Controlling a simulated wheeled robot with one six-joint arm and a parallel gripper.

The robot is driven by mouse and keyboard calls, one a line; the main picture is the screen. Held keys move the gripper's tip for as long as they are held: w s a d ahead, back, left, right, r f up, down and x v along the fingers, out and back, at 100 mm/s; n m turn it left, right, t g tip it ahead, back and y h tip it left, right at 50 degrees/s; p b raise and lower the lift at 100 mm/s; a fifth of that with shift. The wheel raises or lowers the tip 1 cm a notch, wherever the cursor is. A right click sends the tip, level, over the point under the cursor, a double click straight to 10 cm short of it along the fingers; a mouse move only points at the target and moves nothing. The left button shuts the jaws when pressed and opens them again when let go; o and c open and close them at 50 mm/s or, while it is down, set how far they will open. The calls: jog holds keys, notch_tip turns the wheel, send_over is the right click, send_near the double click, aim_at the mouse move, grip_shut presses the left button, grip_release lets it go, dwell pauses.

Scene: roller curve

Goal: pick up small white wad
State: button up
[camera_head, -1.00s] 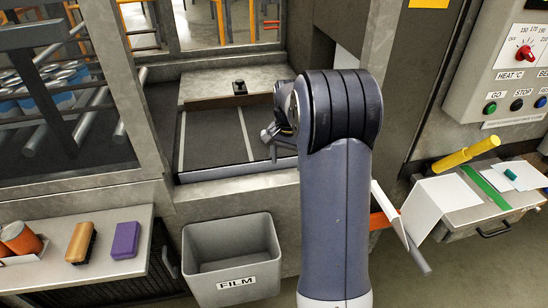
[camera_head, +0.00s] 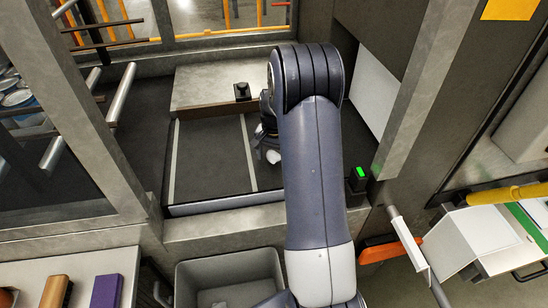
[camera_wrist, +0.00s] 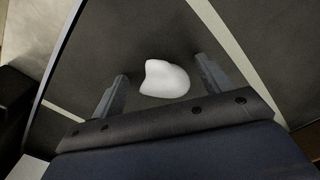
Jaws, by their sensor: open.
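The small white wad (camera_wrist: 164,79) lies on a dark flat surface (camera_wrist: 120,40) with pale stripes, in the wrist view. It sits between and just ahead of the two fingers of my gripper (camera_wrist: 158,84), which are apart with nothing held. I cannot tell whether a finger touches it. In the head view the wad (camera_head: 273,157) shows as a small white patch just left of my arm, on the dark striped surface (camera_head: 212,150). My gripper (camera_head: 265,140) is mostly hidden behind my arm there.
A raised metal sill (camera_head: 240,226) runs along the near edge of the dark surface. A black sensor-like block (camera_head: 242,91) stands at its back, and another with a green light (camera_head: 357,180) at right. A grey bin (camera_head: 228,275) stands below. A metal post (camera_head: 415,90) rises at right.

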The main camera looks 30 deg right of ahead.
jog(key=shift+f, duration=0.2)
jog(key=shift+c, duration=0.5)
jog(key=c, duration=0.9)
jog(key=shift+r, duration=0.1)
jog(key=shift+c, duration=0.2)
